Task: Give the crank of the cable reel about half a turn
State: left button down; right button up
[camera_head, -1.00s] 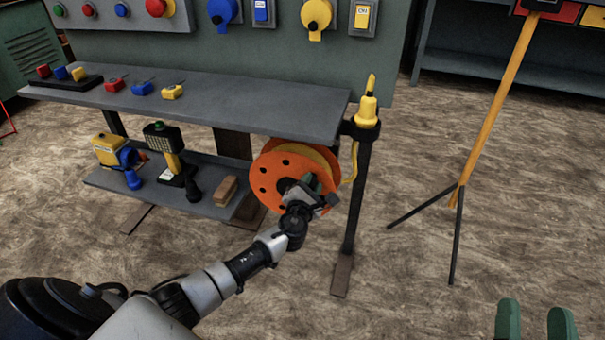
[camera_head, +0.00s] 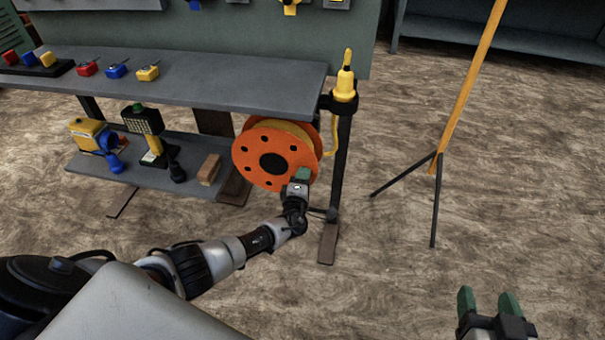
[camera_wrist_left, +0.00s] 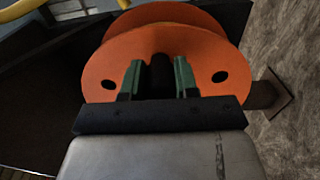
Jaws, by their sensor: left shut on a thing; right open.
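The orange cable reel (camera_head: 255,158) with a dark hub hangs under the right end of the bench. My left gripper (camera_head: 302,175) is at the lower right part of the reel's face. In the left wrist view, its green fingers (camera_wrist_left: 159,80) are shut on the dark crank handle (camera_wrist_left: 160,76), with the orange reel disc (camera_wrist_left: 110,66) behind. The rest of the crank is hidden by the gripper. My right gripper (camera_head: 489,303) is open and empty at the lower right, over the floor.
The grey bench top (camera_head: 220,85) holds small red, blue and yellow parts. The lower shelf (camera_head: 125,172) carries a yellow lamp (camera_head: 90,135), a dark handheld device (camera_head: 143,122) and a wooden block (camera_head: 209,169). A bench leg (camera_head: 339,180) stands close right of the reel. A yellow tripod pole (camera_head: 465,95) stands further right.

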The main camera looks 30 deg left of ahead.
pick_arm(q)
jog(key=shift+a+f+m, duration=0.1)
jog(key=shift+f+m, duration=0.2)
jog(key=shift+f, duration=0.05)
dwell(0.3)
jog(key=c, duration=0.8)
grip_release()
jog(key=shift+c, duration=0.2)
jog(key=p+v, duration=0.4)
jog(key=v, duration=0.7)
jog(key=shift+p, duration=0.3)
pick_arm(e)
jog(key=s+d+f+g+h, duration=0.1)
jog(key=s+d+f+g, duration=0.1)
jog(key=s+g, duration=0.3)
jog(key=s+d+f+g+h, duration=0.2)
jog(key=s+f+g, duration=0.3)
jog(key=s+g, duration=0.1)
jog(key=shift+s+d+f+m, duration=0.3)
jog(key=shift+s+d, duration=0.1)
jog(key=shift+s, duration=0.25)
